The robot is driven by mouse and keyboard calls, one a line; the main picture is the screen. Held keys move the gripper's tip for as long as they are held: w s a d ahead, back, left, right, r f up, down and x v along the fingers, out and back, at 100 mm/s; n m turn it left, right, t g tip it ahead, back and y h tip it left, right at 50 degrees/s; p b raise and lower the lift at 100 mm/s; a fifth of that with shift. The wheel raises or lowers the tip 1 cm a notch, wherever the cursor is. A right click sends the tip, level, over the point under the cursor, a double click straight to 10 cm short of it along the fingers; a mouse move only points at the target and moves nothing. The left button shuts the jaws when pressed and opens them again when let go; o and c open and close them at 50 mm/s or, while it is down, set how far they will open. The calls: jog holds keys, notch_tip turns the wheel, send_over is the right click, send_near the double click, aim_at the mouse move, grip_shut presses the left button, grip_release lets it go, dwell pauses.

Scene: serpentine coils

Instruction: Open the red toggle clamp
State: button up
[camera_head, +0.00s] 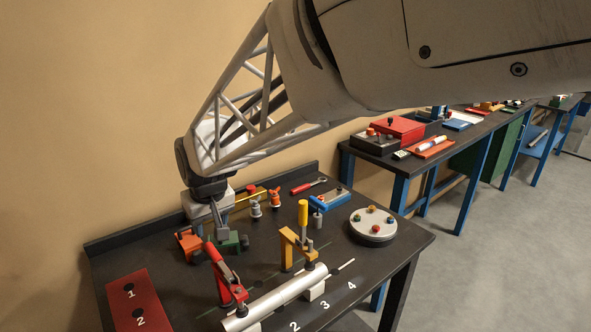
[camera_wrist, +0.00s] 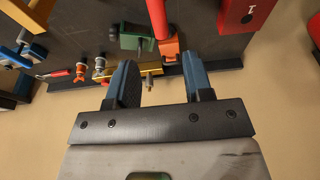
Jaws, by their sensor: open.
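The red toggle clamp (camera_head: 232,284) stands at the left end of a silvery tube (camera_head: 277,298) on the dark bench. Its red handle (camera_head: 215,255) points up and leans left; its black tip is at the tube's end, but I cannot tell whether it presses. My gripper (camera_head: 221,230) is open and empty, pointing down behind the handle and apart from it. In the wrist view, my gripper (camera_wrist: 161,82) has its two blue-grey fingers spread with nothing between them. A red bar at the top, probably the clamp's handle (camera_wrist: 157,17), lies beyond the fingers.
An orange block (camera_head: 188,244) and a green block (camera_head: 231,243) sit close to my gripper. A red numbered plate (camera_head: 120,290) lies left. A round tray (camera_head: 373,226) stands right.

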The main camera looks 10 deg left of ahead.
aim_at(211, 248)
jog(key=shift+x, duration=4.65)
